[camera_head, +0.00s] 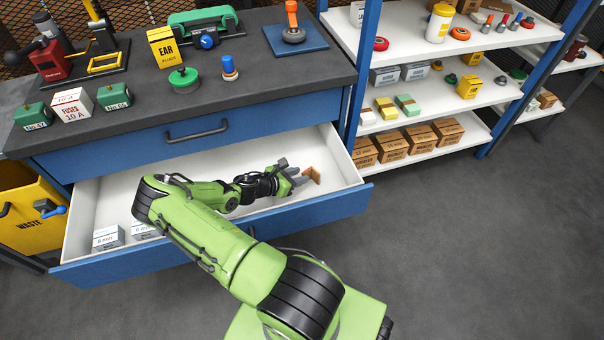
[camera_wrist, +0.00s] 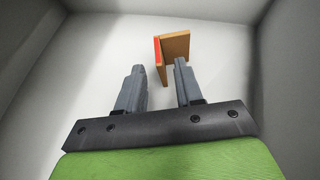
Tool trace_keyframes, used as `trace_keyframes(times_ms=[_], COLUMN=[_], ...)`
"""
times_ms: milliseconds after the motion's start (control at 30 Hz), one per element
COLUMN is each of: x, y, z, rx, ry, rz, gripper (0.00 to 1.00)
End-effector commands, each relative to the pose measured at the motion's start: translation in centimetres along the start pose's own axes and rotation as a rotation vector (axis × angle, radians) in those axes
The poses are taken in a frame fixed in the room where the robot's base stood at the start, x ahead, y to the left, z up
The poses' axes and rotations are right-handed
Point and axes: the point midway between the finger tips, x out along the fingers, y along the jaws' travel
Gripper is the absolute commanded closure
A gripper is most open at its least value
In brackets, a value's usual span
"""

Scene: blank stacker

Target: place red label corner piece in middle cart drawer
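The corner piece (camera_wrist: 176,47) is a small brown L-shaped part with a red face on its left side in the wrist view. It stands inside the open cart drawer (camera_head: 120,262), near the right end; in the head view the piece (camera_head: 313,174) shows just beyond my fingertips. My gripper (camera_wrist: 158,76) reaches down into the drawer. Its two grey fingers are apart, with a gap between them. The piece lies just ahead of the fingertips, close to the right finger; I cannot tell whether it touches. The gripper (camera_head: 298,176) appears to hold nothing.
The drawer's white walls stand around my gripper. Small grey boxes (camera_head: 108,238) sit at the drawer's left end. A shut blue drawer (camera_head: 250,124) and the dark cart top (camera_head: 245,62) are above. Stocked shelves (camera_head: 430,58) stand right; the floor at right is clear.

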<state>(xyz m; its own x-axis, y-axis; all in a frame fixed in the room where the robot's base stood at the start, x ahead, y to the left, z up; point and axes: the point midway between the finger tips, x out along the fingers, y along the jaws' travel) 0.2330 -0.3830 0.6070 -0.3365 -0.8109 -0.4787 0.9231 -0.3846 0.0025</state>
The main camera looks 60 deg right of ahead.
Motion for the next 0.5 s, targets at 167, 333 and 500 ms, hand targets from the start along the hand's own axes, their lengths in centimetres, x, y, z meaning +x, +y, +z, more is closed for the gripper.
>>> trace_keyframes(times_ms=[167,333,500], x=[-5.4,-8.7,-9.7], y=[0.1,0.1,0.0], z=[0.3,0.2,0.1], rx=[-0.001,-0.001,0.001], ry=[0.003,0.002,0.001], rz=[0.005,0.002,0.0], gripper=[0.64,0.64,0.64])
